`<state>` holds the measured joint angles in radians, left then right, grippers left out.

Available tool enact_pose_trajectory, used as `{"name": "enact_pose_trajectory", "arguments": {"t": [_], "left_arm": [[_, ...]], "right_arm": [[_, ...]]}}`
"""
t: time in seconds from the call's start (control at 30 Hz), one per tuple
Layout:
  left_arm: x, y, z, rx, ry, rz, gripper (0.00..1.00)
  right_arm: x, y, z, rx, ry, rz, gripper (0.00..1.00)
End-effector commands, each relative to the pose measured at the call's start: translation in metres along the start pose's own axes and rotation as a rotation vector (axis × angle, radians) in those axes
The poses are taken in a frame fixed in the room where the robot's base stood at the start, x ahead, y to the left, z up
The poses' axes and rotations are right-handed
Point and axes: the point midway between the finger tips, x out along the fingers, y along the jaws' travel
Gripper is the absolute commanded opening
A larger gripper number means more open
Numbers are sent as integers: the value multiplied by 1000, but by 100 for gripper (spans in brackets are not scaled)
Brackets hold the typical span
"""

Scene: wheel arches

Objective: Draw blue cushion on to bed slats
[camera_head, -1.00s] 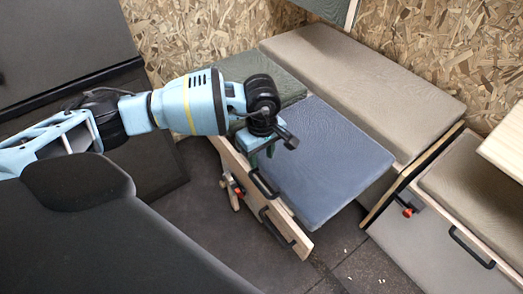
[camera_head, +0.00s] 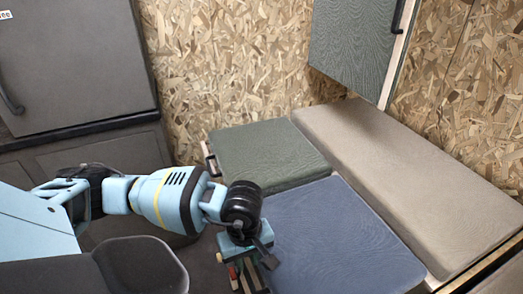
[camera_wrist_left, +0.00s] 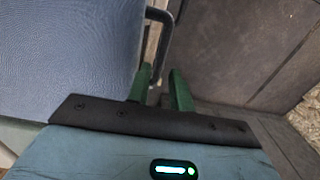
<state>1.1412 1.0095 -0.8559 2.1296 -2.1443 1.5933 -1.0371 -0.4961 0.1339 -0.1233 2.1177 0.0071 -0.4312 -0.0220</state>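The blue cushion (camera_head: 335,240) lies flat at the lower middle of the head view, against the green cushion and the long beige cushion. It also fills the upper left of the left wrist view (camera_wrist_left: 65,50). My left gripper (camera_head: 252,285) is at the blue cushion's left edge. In the left wrist view its two green fingers (camera_wrist_left: 162,78) stand a little apart, with the lower end of a black handle (camera_wrist_left: 164,45) between them. I cannot tell whether they touch it. The bed slats do not show. My right gripper is out of view.
A green cushion (camera_head: 265,155) lies behind the blue one. A long beige cushion (camera_head: 400,170) runs along the chipboard wall (camera_head: 235,60). A green-faced cabinet door (camera_head: 350,45) hangs above. A dark cabinet (camera_head: 75,65) stands at the left.

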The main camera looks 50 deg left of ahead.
Motion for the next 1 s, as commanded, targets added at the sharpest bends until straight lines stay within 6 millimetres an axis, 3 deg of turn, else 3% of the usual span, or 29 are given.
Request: {"name": "enact_pose_trajectory", "arguments": {"t": [0.5, 1.0], "left_arm": [[4, -3, 0, 1, 2, 0, 22], [68, -3, 0, 1, 0, -2, 22]], "right_arm": [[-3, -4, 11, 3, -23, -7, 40], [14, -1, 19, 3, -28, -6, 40]]}}
